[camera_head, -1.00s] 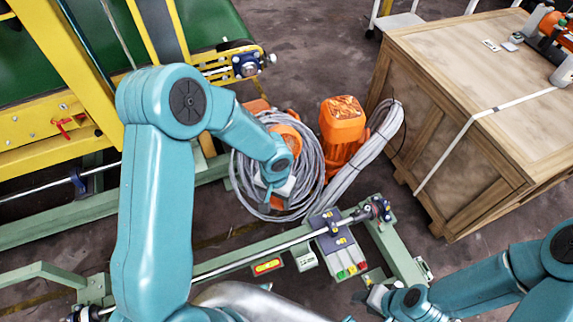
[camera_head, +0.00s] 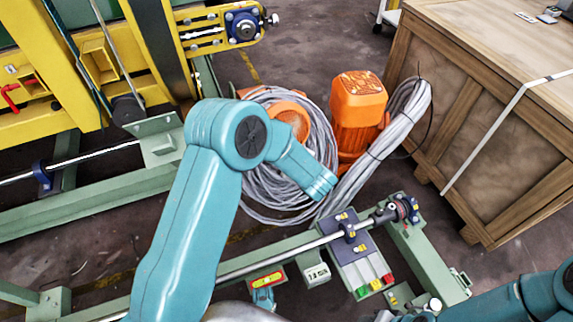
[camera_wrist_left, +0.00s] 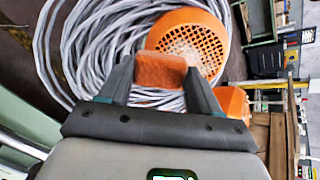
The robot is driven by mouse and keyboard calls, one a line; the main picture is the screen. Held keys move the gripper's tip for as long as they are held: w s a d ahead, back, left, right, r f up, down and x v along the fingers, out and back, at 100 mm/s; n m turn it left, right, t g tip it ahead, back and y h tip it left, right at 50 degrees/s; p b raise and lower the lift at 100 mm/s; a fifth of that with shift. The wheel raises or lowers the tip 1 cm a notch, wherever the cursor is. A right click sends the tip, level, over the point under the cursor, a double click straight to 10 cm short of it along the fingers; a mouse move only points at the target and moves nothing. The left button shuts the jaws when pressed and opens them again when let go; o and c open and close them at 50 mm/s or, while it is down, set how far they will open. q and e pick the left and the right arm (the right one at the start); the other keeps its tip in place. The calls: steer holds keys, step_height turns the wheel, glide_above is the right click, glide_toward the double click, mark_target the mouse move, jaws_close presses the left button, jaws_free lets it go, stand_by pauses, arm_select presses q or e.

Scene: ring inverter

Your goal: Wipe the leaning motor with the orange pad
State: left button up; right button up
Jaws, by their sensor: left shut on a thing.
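My left gripper (camera_wrist_left: 160,62) is shut on the orange pad (camera_wrist_left: 160,72), which sits between its dark fingers in the left wrist view. Just beyond the pad is a round orange perforated motor cover (camera_wrist_left: 187,42) with pale dust on it. I cannot tell whether pad and cover touch. In the head view, one orange motor (camera_head: 291,116) lies within the grey cable coil, partly hidden by my left arm. Another orange motor (camera_head: 357,112) with a dirty top stands to its right. My left forearm hides the left gripper there. My right gripper does not show.
The grey cable coil (camera_head: 262,190) surrounds the nearer motor, and its bundle (camera_head: 400,118) runs up beside the standing one. A wooden crate (camera_head: 480,130) stands right. A green frame (camera_head: 420,255) with a rod and control box (camera_head: 360,264) crosses in front. A yellow conveyor (camera_head: 95,60) is left.

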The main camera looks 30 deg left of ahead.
arm_select(q)
steer(key=shift+w+a+f, duration=0.1)
steer(key=shift+w+f, duration=0.1)
steer(key=shift+w, duration=0.25)
steer(key=shift+b+x, duration=0.4)
steer(key=shift+x, duration=2.35)
steer(key=shift+b+x, duration=0.85)
steer(key=shift+x, duration=0.1)
steer(key=shift+w+r, duration=0.1)
